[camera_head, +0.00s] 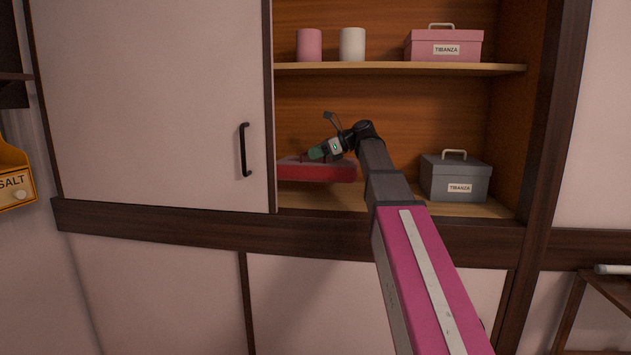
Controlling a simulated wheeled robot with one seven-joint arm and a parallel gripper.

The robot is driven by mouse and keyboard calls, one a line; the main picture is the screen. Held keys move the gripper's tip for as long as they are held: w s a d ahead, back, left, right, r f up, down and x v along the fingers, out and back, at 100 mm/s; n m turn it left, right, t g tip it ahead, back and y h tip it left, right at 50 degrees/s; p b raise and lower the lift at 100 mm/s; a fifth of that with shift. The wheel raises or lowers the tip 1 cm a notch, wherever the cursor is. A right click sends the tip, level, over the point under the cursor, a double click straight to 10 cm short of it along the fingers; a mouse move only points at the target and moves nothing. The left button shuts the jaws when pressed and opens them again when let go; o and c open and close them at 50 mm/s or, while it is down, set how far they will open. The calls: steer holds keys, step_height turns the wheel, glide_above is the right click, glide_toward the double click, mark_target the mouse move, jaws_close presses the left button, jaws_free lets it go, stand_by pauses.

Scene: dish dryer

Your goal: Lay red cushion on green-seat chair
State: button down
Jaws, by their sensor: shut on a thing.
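The red cushion (318,172) is on the lower level of the open cupboard. It lies flat and its left end is hidden behind the sliding door. My gripper (308,157) is at the cushion's top, shut on it. The fingertips are small and partly hidden by the gripper body. The cushion looks slightly raised above the cupboard floor, but I cannot tell for sure. No green-seat chair shows in this view.
The pale sliding door (160,105) with a black handle covers the cupboard's left side. A grey box (455,180) stands right of my arm. The upper shelf (400,69) holds a pink cup (309,45), a white cup (352,45) and a pink box (443,46).

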mark_target(346, 164)
step_height(346, 164, down, 7)
steer(key=shift+f, duration=0.1)
steer(key=c, duration=1.2)
jaws_free()
steer(key=shift+f, duration=0.15)
steer(key=v, duration=1)
steer(key=shift+s+d+f, duration=0.1)
steer(key=shift+s+f, duration=0.05)
steer(key=shift+f, duration=0.1)
steer(key=shift+o, duration=0.4)
steer(key=shift+s+d+r, duration=0.1)
steer(key=shift+d+r, duration=0.05)
steer(key=shift+d, duration=0.05)
steer(key=a+r+h, duration=0.1)
steer(key=w+a+r+h, duration=0.1)
steer(key=a+r+h, duration=0.1)
steer(key=h, duration=0.1)
steer(key=shift+w+r+g, duration=0.3)
steer(key=shift+g, duration=0.1)
steer(key=shift+s+x, duration=0.15)
steer(key=shift+x, duration=1.65)
steer(key=shift+s+x, duration=0.15)
steer(key=shift+x, duration=1.6)
steer(key=shift+s+x, duration=0.15)
steer(key=shift+x, duration=1.65)
